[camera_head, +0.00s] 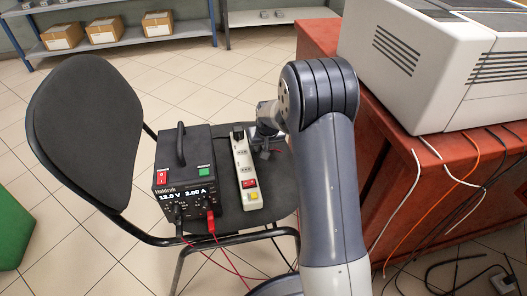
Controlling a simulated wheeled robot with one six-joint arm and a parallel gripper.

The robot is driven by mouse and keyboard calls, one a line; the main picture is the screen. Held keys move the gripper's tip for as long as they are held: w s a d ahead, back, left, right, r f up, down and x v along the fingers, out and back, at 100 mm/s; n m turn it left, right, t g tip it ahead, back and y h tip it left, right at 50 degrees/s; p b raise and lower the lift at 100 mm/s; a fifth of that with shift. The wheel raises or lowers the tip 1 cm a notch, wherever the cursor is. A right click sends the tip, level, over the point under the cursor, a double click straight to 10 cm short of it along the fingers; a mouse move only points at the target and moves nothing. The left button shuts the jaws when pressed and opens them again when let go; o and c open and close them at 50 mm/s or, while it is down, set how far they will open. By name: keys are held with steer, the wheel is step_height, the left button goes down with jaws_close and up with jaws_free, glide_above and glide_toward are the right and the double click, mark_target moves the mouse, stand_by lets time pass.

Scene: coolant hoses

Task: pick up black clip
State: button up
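My arm fills the middle of the view, and its wrist reaches down over the right side of the chair seat. My gripper (265,152) shows only as a small dark shape beside the power strip, partly behind my arm. Its fingers are too small to tell open from shut. I cannot make out a black clip for certain; it may be hidden by my gripper or arm. A black power supply (184,168) stands on the seat to the left, with a black plug (178,211) and a red plug (211,220) in its front.
A white power strip (245,172) lies on the black chair (85,125) between the power supply and my gripper. Red leads hang towards the floor. A red bench (400,165) with a grey machine (430,65) and hanging wires stands at right. Shelves with boxes (62,36) are behind.

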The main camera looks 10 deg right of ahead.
steer(key=shift+c, duration=0.4)
jaws_close()
step_height(320, 180, up, 10)
steer(key=p, duration=0.4)
stand_by(0.4)
